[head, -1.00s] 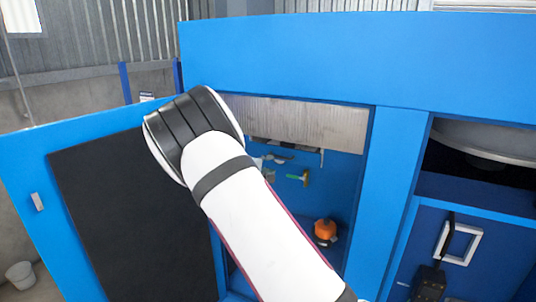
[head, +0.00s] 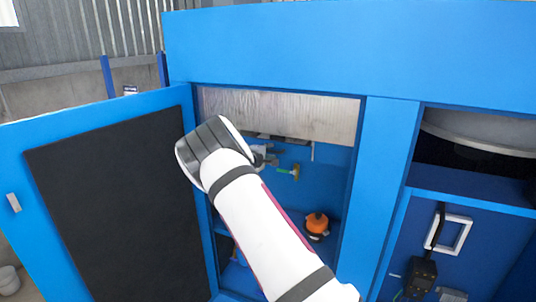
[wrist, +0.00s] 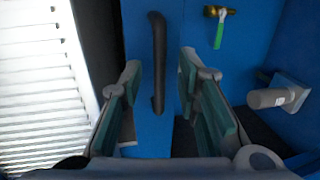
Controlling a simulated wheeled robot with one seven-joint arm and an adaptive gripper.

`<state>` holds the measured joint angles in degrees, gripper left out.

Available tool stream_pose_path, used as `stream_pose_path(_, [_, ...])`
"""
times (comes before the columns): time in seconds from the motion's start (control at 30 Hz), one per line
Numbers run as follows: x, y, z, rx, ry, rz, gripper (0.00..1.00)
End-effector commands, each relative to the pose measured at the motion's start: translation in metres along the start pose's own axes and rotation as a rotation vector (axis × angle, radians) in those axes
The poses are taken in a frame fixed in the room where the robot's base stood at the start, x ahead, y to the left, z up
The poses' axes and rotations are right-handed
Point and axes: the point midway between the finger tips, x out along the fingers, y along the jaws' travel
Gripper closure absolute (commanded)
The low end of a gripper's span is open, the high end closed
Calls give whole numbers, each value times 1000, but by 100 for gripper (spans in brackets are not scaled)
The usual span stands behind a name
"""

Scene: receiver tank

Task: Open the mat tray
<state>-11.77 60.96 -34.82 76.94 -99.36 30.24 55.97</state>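A black bar handle (wrist: 157,62) stands upright in the wrist view on a blue surface (wrist: 140,35). It lies in the space between the fingers of my gripper (wrist: 160,76), which are apart, with visible gaps on both sides. I cannot tell how far beyond the fingertips it is. A pale ribbed panel (head: 290,114) hangs across the top of the cabinet opening, and a bright ribbed surface (wrist: 35,80) fills the left of the wrist view. Which part is the mat tray is not clear.
The blue cabinet (head: 385,180) has its left door (head: 100,200) swung open beside my arm. A grey cylindrical fitting (wrist: 270,98) is right of my gripper.

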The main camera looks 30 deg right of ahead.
Motion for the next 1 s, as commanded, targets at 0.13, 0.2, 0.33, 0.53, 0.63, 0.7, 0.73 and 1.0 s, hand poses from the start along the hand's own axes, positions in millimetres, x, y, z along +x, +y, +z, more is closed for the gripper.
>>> stream_pose_path(0.13, [6,0,0,-1,0,1,70])
stream_pose_path(0.2, [6,0,0,-1,0,1,70])
stream_pose_path(0.33, [6,0,0,-1,0,1,70])
stream_pose_path(0.53, [6,0,0,0,0,0,100])
stream_pose_path(0.63, [6,0,0,0,0,0,100])
stream_pose_path(0.7, [6,0,0,0,0,0,100])
stream_pose_path(0.73, [6,0,0,0,0,0,100])
stream_pose_path(1.0, [-5,-2,-9,1,2,-1,100])
